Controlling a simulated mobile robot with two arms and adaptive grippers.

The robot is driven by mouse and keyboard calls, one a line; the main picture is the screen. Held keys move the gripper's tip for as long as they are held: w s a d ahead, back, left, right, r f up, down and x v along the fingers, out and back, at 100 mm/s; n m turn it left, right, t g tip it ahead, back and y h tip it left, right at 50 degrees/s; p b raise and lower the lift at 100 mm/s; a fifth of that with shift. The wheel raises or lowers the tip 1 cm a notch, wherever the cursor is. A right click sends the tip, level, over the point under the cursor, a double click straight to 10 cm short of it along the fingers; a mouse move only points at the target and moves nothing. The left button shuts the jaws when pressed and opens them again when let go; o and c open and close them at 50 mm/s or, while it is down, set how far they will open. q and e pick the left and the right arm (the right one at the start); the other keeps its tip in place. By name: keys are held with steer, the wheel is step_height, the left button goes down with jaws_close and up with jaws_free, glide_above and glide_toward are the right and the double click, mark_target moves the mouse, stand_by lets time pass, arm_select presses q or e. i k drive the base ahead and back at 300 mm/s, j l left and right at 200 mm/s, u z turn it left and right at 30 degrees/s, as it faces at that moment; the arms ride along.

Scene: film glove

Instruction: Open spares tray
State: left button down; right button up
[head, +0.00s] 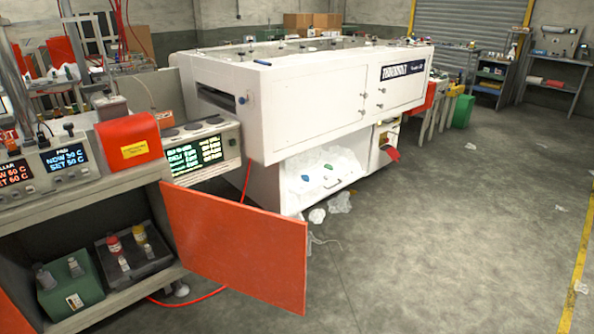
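No part in view is clearly marked as the spares tray. A dark grey tray-like box (135,256) sits on the low shelf of the bench at the left, with small bottles in and around it. An orange panel (236,245), like a cabinet door, stands swung out beside that shelf. A large white machine (290,99) fills the middle, with a sloped white front (322,176) low on its near side that has a small blue and a small green item on it. Neither of my grippers is in view.
A green box (70,288) stands on the same shelf. Digital displays (196,152) and an orange box (129,141) are above. Crumpled clear plastic (339,203) and a red hose (200,297) lie on the floor. The concrete floor (450,230) to the right is mostly clear.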

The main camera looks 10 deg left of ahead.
mark_target(139, 262)
steer(key=i+l+u, duration=0.1)
steer(key=i+u, duration=0.3)
steer(key=i+l+u, duration=0.65)
steer(key=i+u, duration=0.15)
steer(key=i+l+u, duration=0.5)
steer(key=l+u, duration=0.3)
steer(key=l, duration=0.2)
steer(key=i+l+u, duration=0.15)
steer(key=l+u, duration=0.25)
steer(key=l, duration=0.2)
steer(key=l+u, duration=0.4)
steer(key=l, duration=0.2)
steer(key=l+u, duration=0.4)
steer(key=l, duration=0.25)
steer(key=k, duration=0.35)
steer(key=j+z, duration=0.15)
steer(key=z, duration=0.65)
steer(key=j+z, duration=0.35)
steer(key=j, duration=0.3)
steer(key=j+z, duration=0.4)
steer(key=j, duration=0.25)
steer(key=j+z, duration=0.35)
steer(key=j, duration=0.25)
steer(key=k, duration=0.05)
